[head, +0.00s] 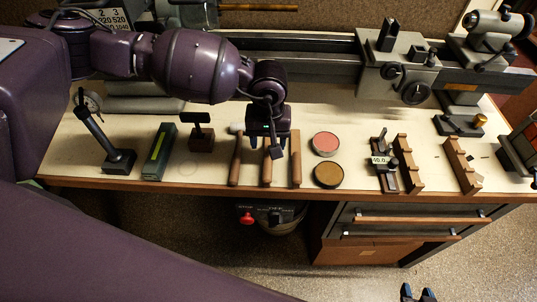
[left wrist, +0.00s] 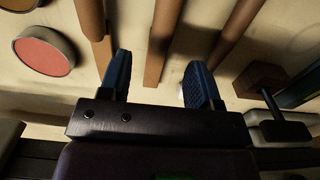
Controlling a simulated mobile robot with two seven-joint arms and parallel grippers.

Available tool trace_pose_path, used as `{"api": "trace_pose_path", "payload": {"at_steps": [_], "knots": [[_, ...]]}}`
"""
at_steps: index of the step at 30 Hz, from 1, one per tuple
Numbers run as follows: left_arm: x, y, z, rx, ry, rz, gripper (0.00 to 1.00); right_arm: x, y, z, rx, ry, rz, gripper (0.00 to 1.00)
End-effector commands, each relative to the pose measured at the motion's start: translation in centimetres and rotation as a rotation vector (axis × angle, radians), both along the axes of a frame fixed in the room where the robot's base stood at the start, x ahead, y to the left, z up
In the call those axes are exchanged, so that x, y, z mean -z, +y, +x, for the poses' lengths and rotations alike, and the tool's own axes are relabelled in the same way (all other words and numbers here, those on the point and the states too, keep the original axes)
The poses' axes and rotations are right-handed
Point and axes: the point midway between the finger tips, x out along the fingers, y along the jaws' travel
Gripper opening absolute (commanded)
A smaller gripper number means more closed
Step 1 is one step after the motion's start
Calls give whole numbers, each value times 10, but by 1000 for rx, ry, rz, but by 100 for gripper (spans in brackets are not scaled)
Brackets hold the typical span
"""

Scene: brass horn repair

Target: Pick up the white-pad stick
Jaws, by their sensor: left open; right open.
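Three wooden sticks lie side by side on the bench. The left one (head: 236,162) has a white pad (head: 236,128) at its far end; this stick also shows right of centre in the left wrist view (left wrist: 236,32). My left gripper (head: 267,143) is open and points down over the middle stick (head: 267,173). My right gripper (head: 418,294) is open and empty at the bottom edge, away from the bench.
A pink tin (head: 326,143) and a brown tin (head: 328,175) are right of the sticks. A wooden block with a dark top (head: 201,138) and a green box (head: 159,152) stand to the left. Notched wooden racks (head: 462,165) stand further right. A lathe (head: 330,62) runs along the back.

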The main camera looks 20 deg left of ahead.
Motion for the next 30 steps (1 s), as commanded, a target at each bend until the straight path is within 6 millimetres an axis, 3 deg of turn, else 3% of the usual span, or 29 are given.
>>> {"api": "trace_pose_path", "payload": {"at_steps": [5, 13, 21, 30], "knots": [[12, 0, -1, -1, 2, 0, 57, 0, -1, -3, 2, 6, 0, 40], [48, -1, -3, -1, 2, 0, 57, 2, -1, -4, 2, 10, 0, 40], [51, -1, -3, -2, 1, 0, 57, 1, 0, 1, -1, 2, 0, 40], [51, -1, -3, -2, 0, 0, 12, -2, 1, 5, -3, -7, 0, 40]]}}
